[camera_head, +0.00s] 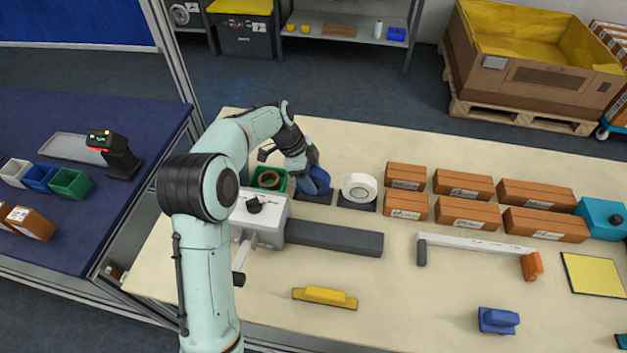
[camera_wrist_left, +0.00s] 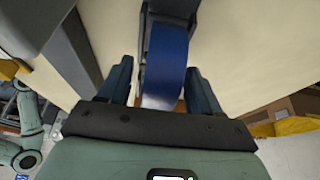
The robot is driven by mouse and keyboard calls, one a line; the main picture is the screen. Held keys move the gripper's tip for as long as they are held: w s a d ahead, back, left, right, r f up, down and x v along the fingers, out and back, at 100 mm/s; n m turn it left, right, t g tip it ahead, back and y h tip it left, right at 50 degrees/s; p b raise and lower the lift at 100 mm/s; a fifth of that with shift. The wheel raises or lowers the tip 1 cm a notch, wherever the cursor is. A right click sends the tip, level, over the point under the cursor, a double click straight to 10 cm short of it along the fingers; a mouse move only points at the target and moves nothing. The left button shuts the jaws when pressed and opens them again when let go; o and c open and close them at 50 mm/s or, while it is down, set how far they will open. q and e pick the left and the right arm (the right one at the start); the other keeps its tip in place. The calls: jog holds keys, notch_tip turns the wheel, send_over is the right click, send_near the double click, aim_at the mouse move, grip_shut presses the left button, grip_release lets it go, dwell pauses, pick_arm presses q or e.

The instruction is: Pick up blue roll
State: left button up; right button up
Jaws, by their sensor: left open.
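The blue roll (camera_head: 318,181) stands upright on a small dark stand (camera_head: 314,198) on the light table, left of a white roll (camera_head: 359,187). My left gripper (camera_head: 309,167) is at the blue roll from above and partly hides it in the head view. In the left wrist view the blue roll (camera_wrist_left: 167,60) lies between the two spread fingers of my left gripper (camera_wrist_left: 160,82). Gaps show on both sides, so the fingers are open around it. My right gripper is not in view.
A green bin (camera_head: 282,181) with a brown roll is just left. A grey machine (camera_head: 262,222) with a long dark bar (camera_head: 335,238) stands in front. Brown boxes (camera_head: 406,177) line the right. A barcode scanner (camera_head: 115,153) stands on the blue table. The front table has free room.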

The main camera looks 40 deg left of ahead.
pick_arm(q)
jog(key=shift+w+d+f, duration=0.1)
jog(key=shift+d+f, duration=0.1)
jog(key=shift+f, duration=0.45)
jog(key=c, duration=1.1)
